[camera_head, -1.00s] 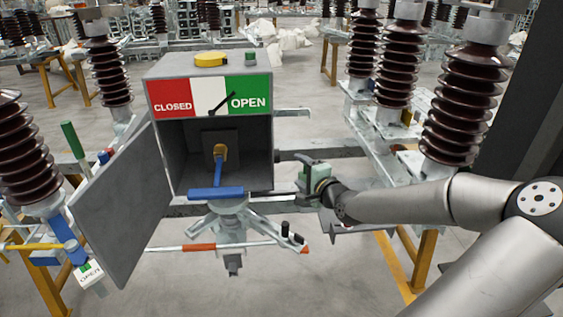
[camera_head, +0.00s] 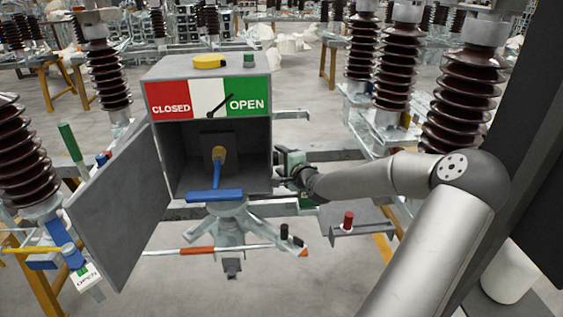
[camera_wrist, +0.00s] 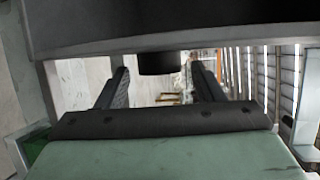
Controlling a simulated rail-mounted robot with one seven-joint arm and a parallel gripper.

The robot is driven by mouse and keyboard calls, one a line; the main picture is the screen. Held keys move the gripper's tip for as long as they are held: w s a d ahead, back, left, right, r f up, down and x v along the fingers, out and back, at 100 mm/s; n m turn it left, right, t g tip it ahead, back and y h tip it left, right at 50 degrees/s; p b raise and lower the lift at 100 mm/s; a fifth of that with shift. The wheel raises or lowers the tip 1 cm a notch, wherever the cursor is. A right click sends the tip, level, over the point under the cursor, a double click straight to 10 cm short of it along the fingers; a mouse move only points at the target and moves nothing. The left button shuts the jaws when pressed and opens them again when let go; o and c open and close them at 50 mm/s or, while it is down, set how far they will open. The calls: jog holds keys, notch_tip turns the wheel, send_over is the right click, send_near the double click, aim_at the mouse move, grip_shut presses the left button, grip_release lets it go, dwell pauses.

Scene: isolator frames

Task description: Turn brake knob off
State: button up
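The grey control box (camera_head: 164,72) stands open in the head view, with a CLOSED/OPEN panel whose black pointer leans toward OPEN. My gripper (camera_head: 284,168) is at the box's right side, its fingertips partly hidden by the box. In the wrist view my gripper (camera_wrist: 161,88) has two dark fingers spread apart. A short dark cylindrical knob (camera_wrist: 160,63) sits between them and beyond, under a grey surface. It looks like the brake knob, but no label shows. Contact with the fingers is not visible.
The box's door (camera_head: 120,215) hangs open at left. A blue handle (camera_head: 215,195) sticks out in front. A red cylinder (camera_head: 348,219) stands on a bracket at right. Brown insulators (camera_head: 455,110) stand behind my arm.

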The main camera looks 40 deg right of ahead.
jog(key=c, duration=0.8)
jog(key=n+t+b, duration=0.1)
jog(key=t+b, duration=0.1)
jog(key=b, duration=0.1)
jog(key=f+t+b, duration=0.1)
jog(key=t+b, duration=0.1)
jog(key=b, duration=0.2)
jog(key=shift+n+h, duration=0.3)
jog(key=shift+n, duration=0.1)
jog(key=o, duration=1)
jog(key=shift+c, duration=0.2)
jog(key=v, duration=1.7)
jog(key=shift+s+f, duration=0.2)
jog(key=shift+f, duration=0.05)
